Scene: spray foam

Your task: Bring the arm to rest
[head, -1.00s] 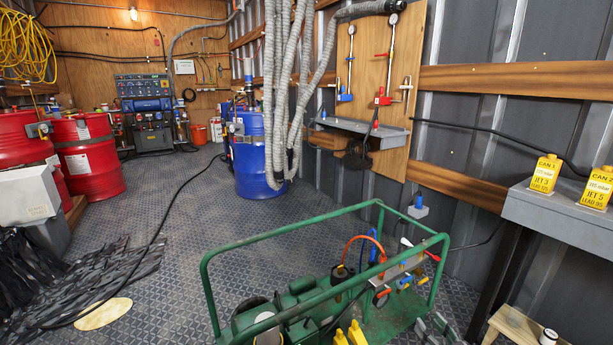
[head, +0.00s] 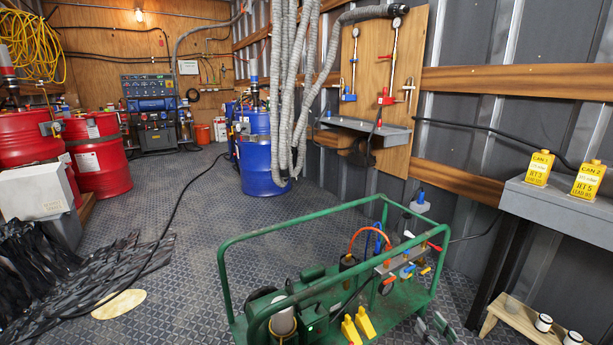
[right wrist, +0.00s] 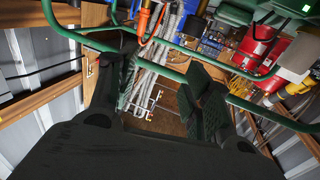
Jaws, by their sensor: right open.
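My right gripper (head: 432,328) shows at the bottom of the head view, at the lower right of the green tube-framed machine (head: 330,305). Its two dark fingers stand apart with nothing seen between them. The right wrist view shows the same open fingers (right wrist: 155,65), with the machine's green rail (right wrist: 240,72) close by the fingertips; I cannot tell if they touch. Most of the right arm is outside the head view. My left gripper is in neither view.
A grey shelf (head: 560,212) with yellow cans (head: 538,168) is at right, above a wooden stool (head: 512,318) with white cups (head: 543,323). A blue drum (head: 262,165) stands behind.

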